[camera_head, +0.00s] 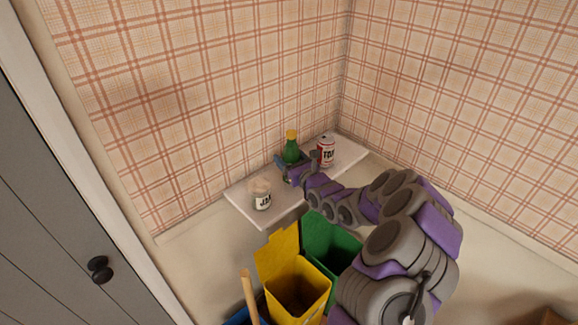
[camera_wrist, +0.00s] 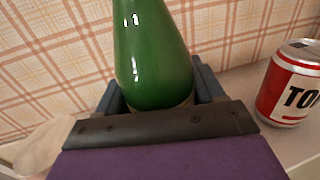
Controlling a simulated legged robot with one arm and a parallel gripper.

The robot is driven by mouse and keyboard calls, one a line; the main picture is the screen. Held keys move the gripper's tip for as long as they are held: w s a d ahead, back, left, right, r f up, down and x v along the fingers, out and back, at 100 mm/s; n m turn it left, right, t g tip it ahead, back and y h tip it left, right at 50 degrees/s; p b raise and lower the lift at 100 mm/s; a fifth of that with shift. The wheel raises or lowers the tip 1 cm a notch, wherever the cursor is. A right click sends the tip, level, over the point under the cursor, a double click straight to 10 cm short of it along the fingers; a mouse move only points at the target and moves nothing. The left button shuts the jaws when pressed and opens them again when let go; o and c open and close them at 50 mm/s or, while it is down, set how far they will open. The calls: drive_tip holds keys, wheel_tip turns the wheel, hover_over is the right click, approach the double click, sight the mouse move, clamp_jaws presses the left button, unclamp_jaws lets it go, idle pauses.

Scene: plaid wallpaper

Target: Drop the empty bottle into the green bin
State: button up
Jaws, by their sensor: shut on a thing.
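A green bottle (camera_head: 291,152) with a yellow top stands upright at the shelf in the head view. In the wrist view the bottle (camera_wrist: 152,55) rises between the two blue-grey fingers, and its lower part is hidden behind my gripper's dark plate. My gripper (camera_head: 288,164) is shut on the bottle; it also shows in the wrist view (camera_wrist: 155,95). I cannot tell whether the bottle's base touches the shelf. The green bin (camera_head: 330,243) is below and in front of the shelf, with its lid up and my arm partly covering it.
The white shelf (camera_head: 236,196) also holds a red and white can (camera_head: 326,151) right of the bottle and a jar (camera_head: 260,194) to the left. A yellow bin (camera_head: 298,292) with its lid up stands beside the green one. A wooden handle (camera_head: 249,295) rises at the front.

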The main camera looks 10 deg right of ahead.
wheel_tip(320, 180, down, 3)
drive_tip(key=shift+f, duration=0.1)
drive_tip(key=o, duration=1.2)
drive_tip(key=shift+s+d, duration=0.1)
